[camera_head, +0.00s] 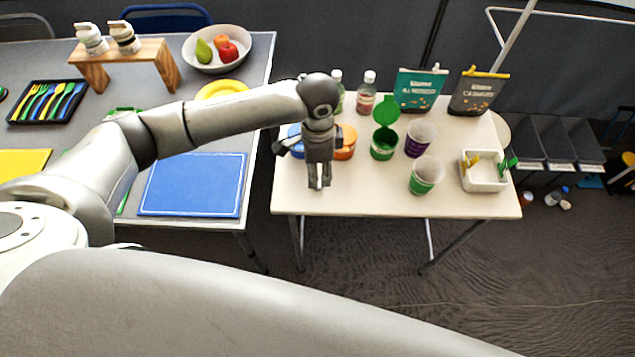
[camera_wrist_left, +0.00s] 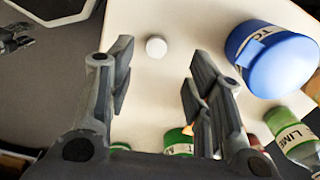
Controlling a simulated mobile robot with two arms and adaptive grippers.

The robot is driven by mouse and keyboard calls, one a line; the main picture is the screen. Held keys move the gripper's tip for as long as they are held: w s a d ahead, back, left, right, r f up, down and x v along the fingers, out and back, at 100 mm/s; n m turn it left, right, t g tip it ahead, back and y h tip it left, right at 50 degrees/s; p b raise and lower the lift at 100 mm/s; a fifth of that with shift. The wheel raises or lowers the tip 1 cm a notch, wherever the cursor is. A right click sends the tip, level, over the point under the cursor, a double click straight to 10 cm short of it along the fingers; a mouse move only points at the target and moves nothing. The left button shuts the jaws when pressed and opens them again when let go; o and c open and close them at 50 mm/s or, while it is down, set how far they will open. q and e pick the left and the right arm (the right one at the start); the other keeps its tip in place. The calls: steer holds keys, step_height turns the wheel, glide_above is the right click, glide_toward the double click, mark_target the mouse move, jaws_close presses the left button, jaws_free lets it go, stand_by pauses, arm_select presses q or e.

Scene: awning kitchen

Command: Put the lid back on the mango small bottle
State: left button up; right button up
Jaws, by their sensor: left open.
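A small round white lid (camera_wrist_left: 156,47) lies on the white table, seen past my left fingertips in the left wrist view. I cannot pick it out in the head view. My left gripper (camera_head: 319,184) points down over the table's left part, open and empty; its spread fingers show in the wrist view (camera_wrist_left: 160,78). The green-labelled one reads LIME in the wrist view (camera_wrist_left: 296,138). I cannot tell which bottle is mango. My right gripper is out of view.
A blue jar (camera_wrist_left: 278,62) and an orange jar (camera_head: 346,142) stand beside my left gripper. Green and purple cups (camera_head: 426,175), two pouches (camera_head: 420,90) and a white bin with clips (camera_head: 484,178) fill the right side. The table's front left is clear.

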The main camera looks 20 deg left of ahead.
arm_select(q)
steer(key=shift+s+d+f+p, duration=0.1)
steer(key=shift+f+p, duration=0.1)
steer(key=shift+f, duration=1.1)
steer(key=shift+s+f+p, duration=0.1)
steer(key=shift+f+p, duration=0.05)
steer(key=shift+f, duration=1.15)
steer(key=c, duration=0.8)
steer(key=shift+o, duration=0.2)
